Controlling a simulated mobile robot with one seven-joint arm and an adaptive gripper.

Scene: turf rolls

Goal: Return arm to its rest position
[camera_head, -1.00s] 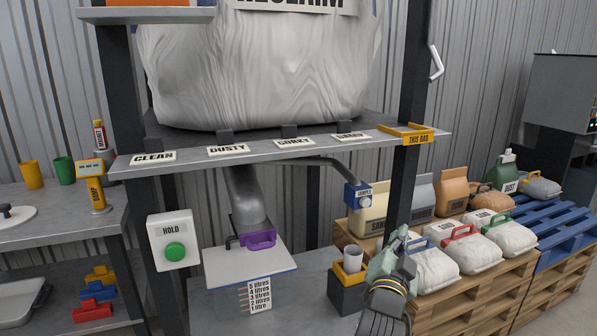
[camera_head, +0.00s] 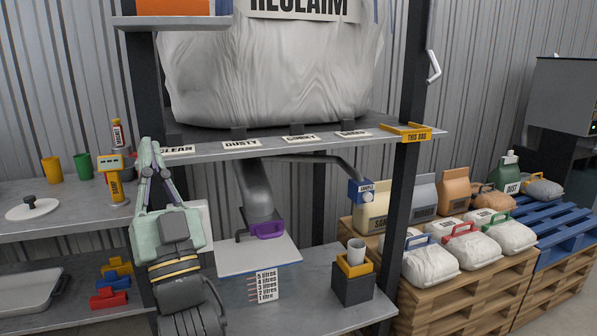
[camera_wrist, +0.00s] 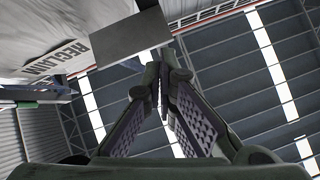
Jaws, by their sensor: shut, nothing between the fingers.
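My gripper (camera_head: 150,150) is raised at the left front of the rack, its fingers pointing up and shut with nothing between them. In the wrist view the gripper (camera_wrist: 163,95) shows its fingertips meeting, with the roof beyond them. In the head view it stands in front of the left post and hides most of the HOLD box (camera_head: 205,220) and part of the CLEAN label (camera_head: 178,150). My arm runs down below it to the bottom edge of the picture.
The large RECLAIM bag (camera_head: 270,70) sits above the label shelf (camera_head: 300,146). A cup (camera_head: 356,251) stands in a dark holder (camera_head: 351,288) at right. Filled bags (camera_head: 430,264) lie on the pallets. A side bench (camera_head: 60,190) is at left, close to my gripper. Free air lies in front of the rack's middle.

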